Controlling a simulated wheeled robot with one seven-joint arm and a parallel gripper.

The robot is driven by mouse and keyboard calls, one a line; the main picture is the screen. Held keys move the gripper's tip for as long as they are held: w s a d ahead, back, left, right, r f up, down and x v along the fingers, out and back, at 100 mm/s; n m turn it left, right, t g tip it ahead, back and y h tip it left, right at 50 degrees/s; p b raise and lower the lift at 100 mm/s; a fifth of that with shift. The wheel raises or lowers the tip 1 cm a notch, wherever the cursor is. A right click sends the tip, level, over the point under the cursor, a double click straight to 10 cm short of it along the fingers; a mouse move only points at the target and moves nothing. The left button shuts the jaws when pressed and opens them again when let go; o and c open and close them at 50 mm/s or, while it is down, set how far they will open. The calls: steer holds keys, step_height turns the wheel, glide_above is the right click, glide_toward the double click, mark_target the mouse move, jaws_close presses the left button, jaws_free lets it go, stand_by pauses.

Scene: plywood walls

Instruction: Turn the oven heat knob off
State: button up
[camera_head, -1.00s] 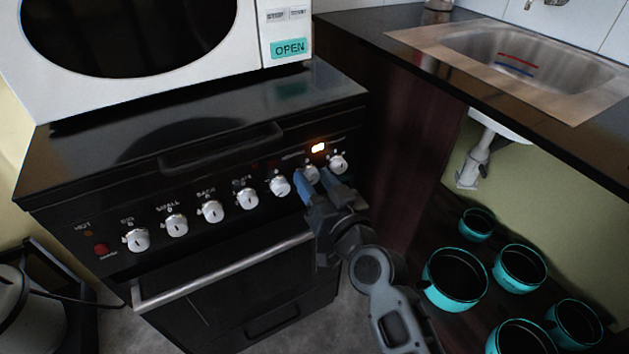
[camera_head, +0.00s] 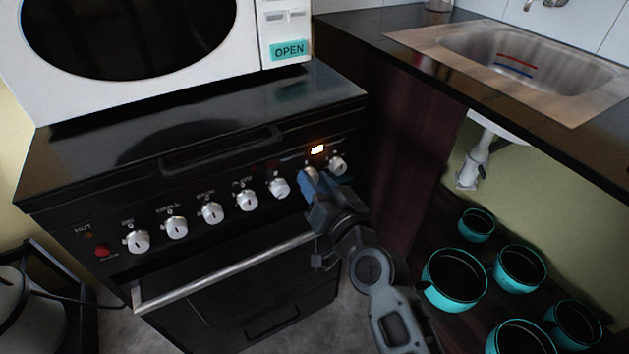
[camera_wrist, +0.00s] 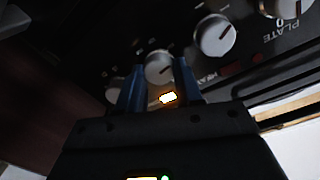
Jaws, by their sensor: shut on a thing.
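The oven (camera_head: 215,275) has a row of several white knobs on its dark front panel. My gripper (camera_head: 311,178) is at the second knob from the right, which shows just above the blue fingertips (camera_head: 308,172). In the wrist view, this white knob (camera_wrist: 158,66) sits between the two blue fingers of my gripper (camera_wrist: 160,76), which are shut on it. The panel label of this knob is too small to read. An orange indicator light (camera_head: 317,149) is lit just above it; it also glows between the fingers in the wrist view (camera_wrist: 168,98).
Another knob (camera_head: 337,165) is close on the right and one (camera_head: 279,187) on the left. The oven handle bar (camera_head: 225,270) runs below. A microwave (camera_head: 275,25) stands on top. Turquoise pots (camera_head: 455,278) are under the sink counter at the right.

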steer(key=m+p, duration=0.1)
steer(key=m, duration=0.4)
steer(key=shift+s+a, duration=0.1)
steer(key=shift+a, duration=0.05)
steer(key=m+p, duration=0.1)
steer(key=m, duration=0.3)
steer(key=shift+m, duration=0.3)
steer(key=m+g+p, duration=0.1)
steer(key=m, duration=0.4)
steer(key=m+p, duration=0.1)
steer(key=m, duration=0.3)
steer(key=shift+y, duration=0.4)
steer(key=shift+m, duration=0.3)
steer(key=o, duration=0.8)
steer(key=shift+o, duration=1.2)
steer(key=shift+f, duration=0.1)
steer(key=shift+d, duration=0.25)
steer(key=v, duration=0.7)
steer(key=shift+s, duration=0.35)
